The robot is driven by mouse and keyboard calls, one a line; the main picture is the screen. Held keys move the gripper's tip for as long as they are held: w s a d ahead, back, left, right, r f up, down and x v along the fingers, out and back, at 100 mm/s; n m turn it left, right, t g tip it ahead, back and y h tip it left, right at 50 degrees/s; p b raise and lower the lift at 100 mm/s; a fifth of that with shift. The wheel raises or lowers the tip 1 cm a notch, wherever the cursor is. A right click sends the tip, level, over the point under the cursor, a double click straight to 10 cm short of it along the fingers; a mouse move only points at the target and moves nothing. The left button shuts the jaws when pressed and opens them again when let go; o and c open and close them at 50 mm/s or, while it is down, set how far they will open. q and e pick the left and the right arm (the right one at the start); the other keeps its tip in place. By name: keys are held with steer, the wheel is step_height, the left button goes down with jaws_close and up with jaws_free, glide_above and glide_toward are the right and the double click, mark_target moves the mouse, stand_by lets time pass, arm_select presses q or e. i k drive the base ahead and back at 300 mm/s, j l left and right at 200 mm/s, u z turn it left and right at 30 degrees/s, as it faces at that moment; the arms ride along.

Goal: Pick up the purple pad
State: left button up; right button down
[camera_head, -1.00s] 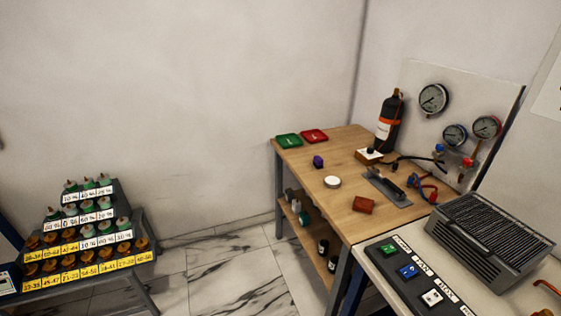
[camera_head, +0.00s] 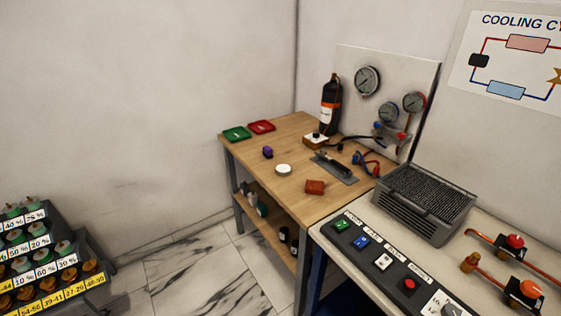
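The purple pad (camera_head: 267,152) is a small dark purple block lying on the wooden workbench (camera_head: 245,145), toward its left side. It sits in front of the green tray (camera_head: 236,134) and the red tray (camera_head: 262,127), and behind a white round disc (camera_head: 283,169). Nothing covers it. Neither of my grippers shows in the head view.
A red-brown block (camera_head: 315,187), a grey flat tool (camera_head: 335,168) and a black bottle (camera_head: 330,104) are on the bench. Gauges (camera_head: 367,81) stand behind. A control counter (camera_head: 383,264) adjoins at right, and a stepped rack (camera_head: 45,262) stands left. Marble floor (camera_head: 200,265) between is clear.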

mark_target(268, 152)
steer(key=z, duration=0.3)
steer(key=i+j+z, duration=0.85)
steer(key=j+z, duration=0.15)
steer(key=j, duration=0.1)
